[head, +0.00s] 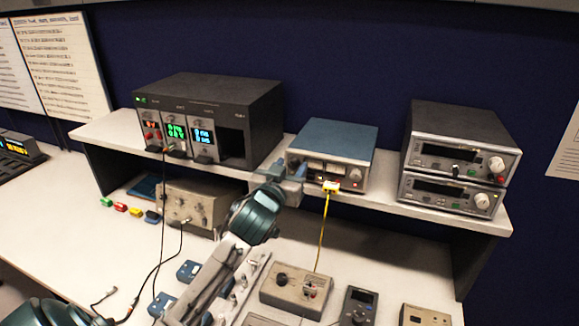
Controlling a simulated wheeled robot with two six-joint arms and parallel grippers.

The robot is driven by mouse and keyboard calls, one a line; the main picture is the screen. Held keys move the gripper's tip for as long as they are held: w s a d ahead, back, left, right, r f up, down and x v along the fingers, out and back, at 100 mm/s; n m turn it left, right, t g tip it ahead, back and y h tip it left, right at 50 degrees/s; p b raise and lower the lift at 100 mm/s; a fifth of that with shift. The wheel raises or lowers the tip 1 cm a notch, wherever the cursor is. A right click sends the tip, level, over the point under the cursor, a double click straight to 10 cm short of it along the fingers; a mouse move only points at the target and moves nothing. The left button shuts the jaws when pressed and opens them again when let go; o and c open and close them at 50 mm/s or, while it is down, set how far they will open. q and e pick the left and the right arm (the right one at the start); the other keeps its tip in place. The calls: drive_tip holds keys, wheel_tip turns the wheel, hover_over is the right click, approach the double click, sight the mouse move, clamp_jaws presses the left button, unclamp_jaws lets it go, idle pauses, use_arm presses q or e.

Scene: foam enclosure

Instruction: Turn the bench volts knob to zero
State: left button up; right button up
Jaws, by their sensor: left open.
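A blue-topped bench unit (334,150) stands in the middle of the shelf. Its front has small meters, and a yellow plug (330,186) with a yellow lead hangs from it. My left gripper (284,172) is open at the unit's lower left front corner, with its fingers close to the front face. The gripper hides part of that face, and I cannot make out a volts knob or its setting. I cannot tell whether the fingers touch anything. My right gripper is out of view.
A dark rack with lit displays (230,100) stands left on the shelf (390,205); two stacked instruments (460,150) stand right. Below are a beige box (185,205) with black leads, a grey knob box (297,288) and a handheld meter (358,305).

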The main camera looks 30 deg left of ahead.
use_arm(q)
drive_tip(key=shift+c, duration=0.3)
clamp_jaws()
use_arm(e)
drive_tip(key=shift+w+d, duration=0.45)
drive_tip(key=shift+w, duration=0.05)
use_arm(q)
drive_tip(key=shift+n, duration=0.3)
